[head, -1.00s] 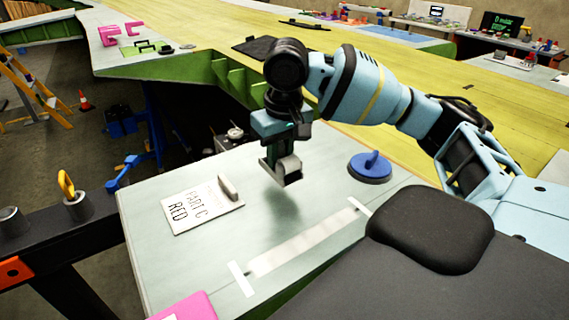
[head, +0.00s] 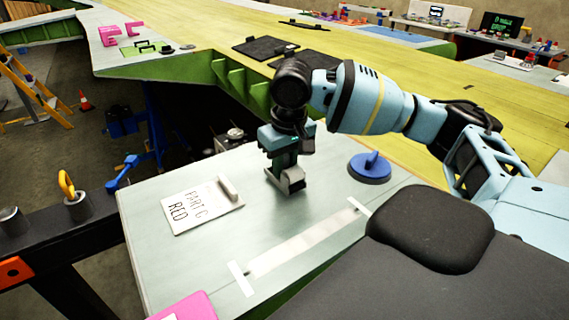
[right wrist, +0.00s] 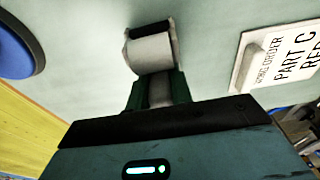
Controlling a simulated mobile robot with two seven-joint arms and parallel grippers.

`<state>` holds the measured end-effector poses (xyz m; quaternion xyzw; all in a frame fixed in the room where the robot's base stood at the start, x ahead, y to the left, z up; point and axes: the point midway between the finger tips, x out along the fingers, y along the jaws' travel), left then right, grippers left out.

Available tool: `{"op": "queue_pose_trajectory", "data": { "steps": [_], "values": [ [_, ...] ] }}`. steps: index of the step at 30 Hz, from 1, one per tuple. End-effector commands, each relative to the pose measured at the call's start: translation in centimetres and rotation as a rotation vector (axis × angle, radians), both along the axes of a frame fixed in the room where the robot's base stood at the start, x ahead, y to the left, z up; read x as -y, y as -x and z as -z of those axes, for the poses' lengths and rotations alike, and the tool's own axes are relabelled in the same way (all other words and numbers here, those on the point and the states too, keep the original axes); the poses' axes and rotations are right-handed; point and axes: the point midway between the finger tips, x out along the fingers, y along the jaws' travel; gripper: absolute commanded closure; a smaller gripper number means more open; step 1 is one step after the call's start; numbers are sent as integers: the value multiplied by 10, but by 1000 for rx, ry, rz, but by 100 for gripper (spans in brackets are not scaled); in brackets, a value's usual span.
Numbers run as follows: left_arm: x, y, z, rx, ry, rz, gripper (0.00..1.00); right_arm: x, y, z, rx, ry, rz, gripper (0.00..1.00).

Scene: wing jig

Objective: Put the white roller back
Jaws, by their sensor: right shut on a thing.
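The white roller (head: 292,178) is in my right gripper (head: 283,172) in the head view, low over the pale panel, between the clipboard and the blue suction cup. In the right wrist view the roller (right wrist: 150,53) sits between the dark green fingers of the right gripper (right wrist: 158,90), which are shut on it. The roller is close to the panel surface; I cannot tell whether it touches. My left gripper is not in view.
A clipboard reading PART C RED (head: 203,204) lies left of the roller. A blue suction cup (head: 370,167) stands to the right. A white strip (head: 303,243) runs along the front of the panel (head: 160,255), with a pink piece (head: 185,307) at the near corner.

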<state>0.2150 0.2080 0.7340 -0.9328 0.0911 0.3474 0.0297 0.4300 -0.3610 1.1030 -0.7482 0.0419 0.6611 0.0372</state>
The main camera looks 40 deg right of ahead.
Motion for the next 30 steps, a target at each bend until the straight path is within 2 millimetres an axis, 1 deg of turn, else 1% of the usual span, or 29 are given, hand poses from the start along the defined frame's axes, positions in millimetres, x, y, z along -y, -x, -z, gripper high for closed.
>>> {"op": "queue_pose_trajectory", "data": {
  "steps": [2,3,7,16,20,23,30],
  "values": [
    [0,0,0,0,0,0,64,0,0,2,1,-1,0,100],
    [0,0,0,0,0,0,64,0,0,2,1,-1,0,74],
    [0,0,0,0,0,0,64,0,0,2,0,0,-1,57],
    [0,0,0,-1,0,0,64,0,0,1,0,0,-1,56],
    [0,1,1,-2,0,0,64,-1,0,-6,1,-1,0,56],
    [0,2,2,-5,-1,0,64,-1,1,-20,3,-1,0,56],
    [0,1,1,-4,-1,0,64,-2,7,-69,5,-1,-1,56]
  ]
}}
